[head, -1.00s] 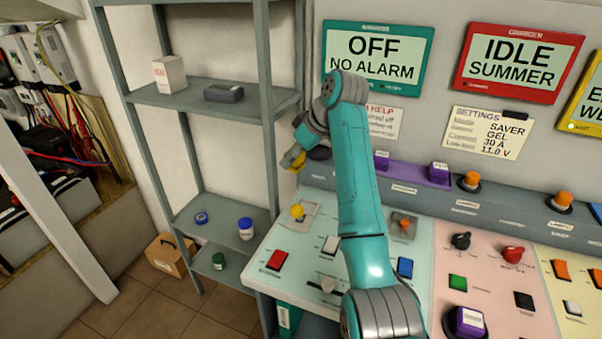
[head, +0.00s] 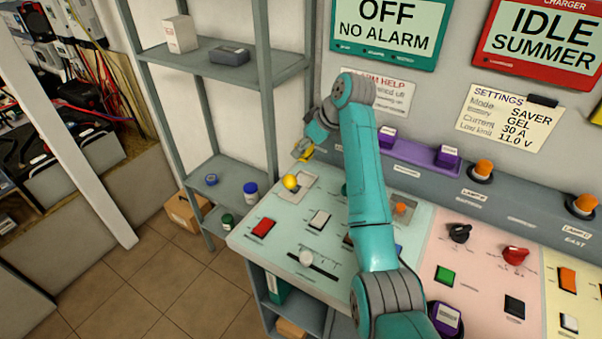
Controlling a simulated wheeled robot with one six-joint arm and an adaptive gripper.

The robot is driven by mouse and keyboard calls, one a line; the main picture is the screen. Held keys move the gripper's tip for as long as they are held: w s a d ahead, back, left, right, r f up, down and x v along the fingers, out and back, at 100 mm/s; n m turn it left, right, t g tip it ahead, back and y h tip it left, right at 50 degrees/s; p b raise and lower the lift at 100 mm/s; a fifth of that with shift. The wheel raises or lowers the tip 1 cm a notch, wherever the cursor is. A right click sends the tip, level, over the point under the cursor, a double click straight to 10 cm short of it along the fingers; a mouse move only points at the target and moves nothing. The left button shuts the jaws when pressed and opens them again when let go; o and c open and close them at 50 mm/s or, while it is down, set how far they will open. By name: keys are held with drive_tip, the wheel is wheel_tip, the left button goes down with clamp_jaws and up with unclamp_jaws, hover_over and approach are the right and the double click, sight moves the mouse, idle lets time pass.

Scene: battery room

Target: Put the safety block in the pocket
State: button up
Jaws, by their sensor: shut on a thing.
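My gripper (head: 302,152) is at the end of my teal arm, over the back left of the pale green panel, above and behind a yellow ball knob. It is small and partly hidden by my wrist. A small yellow piece (head: 306,154) shows at its tips; it appears to be the safety block, held clear of the panel. Purple blocks (head: 387,137) (head: 447,155) stand on the purple rack (head: 415,154); their labels are too small to read. Another purple block (head: 446,317) sits in a dark ring on the pink panel. I cannot tell which recess is the pocket.
The yellow ball knob (head: 290,182) stands on a grey plate. A red switch (head: 263,228), a white switch (head: 319,219) and a slider (head: 306,258) are on the green panel. A grey shelf rack (head: 268,110) stands to the left. My arm hides part of the panel.

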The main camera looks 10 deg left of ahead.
sight(303, 179)
wheel_tip(303, 179, down, 8)
drive_tip(key=shift+f, duration=0.1)
idle(0.4)
drive_tip(key=shift+f, duration=0.1)
drive_tip(key=o, duration=1.2)
drive_tip(key=shift+c, duration=0.2)
drive_tip(key=shift+r, duration=0.2)
drive_tip(key=v, duration=1.2)
